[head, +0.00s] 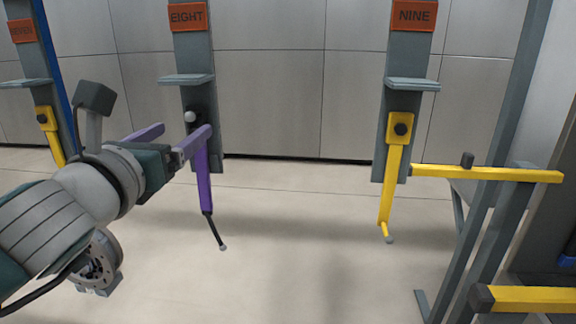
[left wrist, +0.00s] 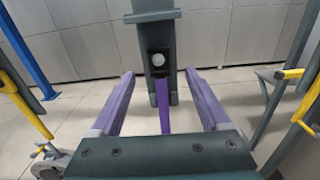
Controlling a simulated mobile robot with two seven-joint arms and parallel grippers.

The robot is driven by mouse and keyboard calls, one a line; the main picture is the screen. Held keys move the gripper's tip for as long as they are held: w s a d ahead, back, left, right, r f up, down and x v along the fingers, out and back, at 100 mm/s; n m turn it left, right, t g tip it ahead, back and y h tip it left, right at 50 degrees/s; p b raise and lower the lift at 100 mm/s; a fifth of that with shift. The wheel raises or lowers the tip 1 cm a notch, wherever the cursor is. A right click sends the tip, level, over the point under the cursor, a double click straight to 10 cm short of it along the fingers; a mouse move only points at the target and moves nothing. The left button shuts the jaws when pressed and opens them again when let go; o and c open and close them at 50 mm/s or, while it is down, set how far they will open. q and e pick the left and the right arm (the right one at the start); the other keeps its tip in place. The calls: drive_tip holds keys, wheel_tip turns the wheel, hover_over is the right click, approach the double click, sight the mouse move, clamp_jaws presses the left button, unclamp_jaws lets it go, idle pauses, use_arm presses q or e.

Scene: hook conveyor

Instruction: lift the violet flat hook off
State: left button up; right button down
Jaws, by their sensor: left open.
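The violet flat hook (head: 204,180) hangs below the post marked EIGHT (head: 196,55). Its shank runs down to a thin dark rod with a pale tip. Near its top is a dark block with a pale round knob (head: 190,117). My left gripper (head: 186,128) is open in front of the post, and its violet fingers hide part of the hook's top. In the left wrist view the fingers (left wrist: 159,74) stand apart. The hook's shank (left wrist: 163,105) shows between them, with the pale knob (left wrist: 158,59) just beyond. I see no contact. My right gripper is not in view.
A yellow hook (head: 392,180) hangs on the post marked NINE (head: 405,60); another yellow hook (head: 52,138) hangs at far left. Small grey ledges jut from the posts above the hooks. A grey frame with yellow bars (head: 500,174) stands at right. Floor between is clear.

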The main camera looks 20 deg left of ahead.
sight(190, 123)
use_arm(q)
drive_tip(key=x, duration=0.5)
drive_tip(key=shift+c, duration=0.2)
clamp_jaws()
idle(0.4)
idle(0.8)
